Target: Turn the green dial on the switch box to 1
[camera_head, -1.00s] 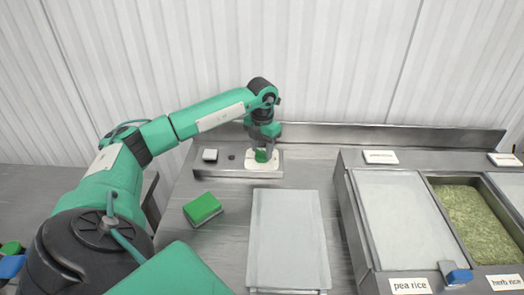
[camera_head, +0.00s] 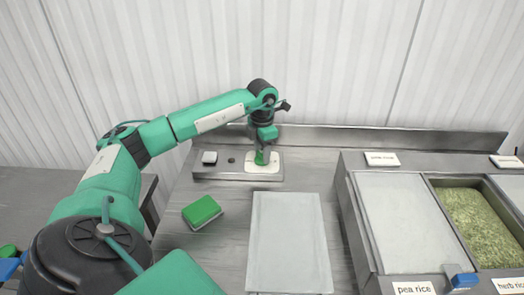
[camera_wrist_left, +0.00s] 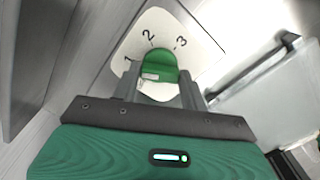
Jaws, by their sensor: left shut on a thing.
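The green dial (camera_head: 262,157) sits on a white plate (camera_head: 270,171) at the right end of the metal switch box (camera_head: 222,176), near the back wall. In the left wrist view the dial (camera_wrist_left: 158,66) is a rounded green knob on the white plate (camera_wrist_left: 193,45), which bears the numbers 1, 2 and 3. My left gripper (camera_head: 263,149) points down over the dial. In the left wrist view its fingers (camera_wrist_left: 160,82) stand on both sides of the dial, shut on it. I cannot tell exactly which number the dial points at. My right gripper is not in view.
A green sponge-like block (camera_head: 202,211) lies in front of the box. A pale covered tray (camera_head: 289,243) lies to its right. Rice bins (camera_head: 350,200) with labels stand at the right, one showing greenish rice (camera_head: 484,222). A white switch (camera_head: 209,157) is on the box's left end.

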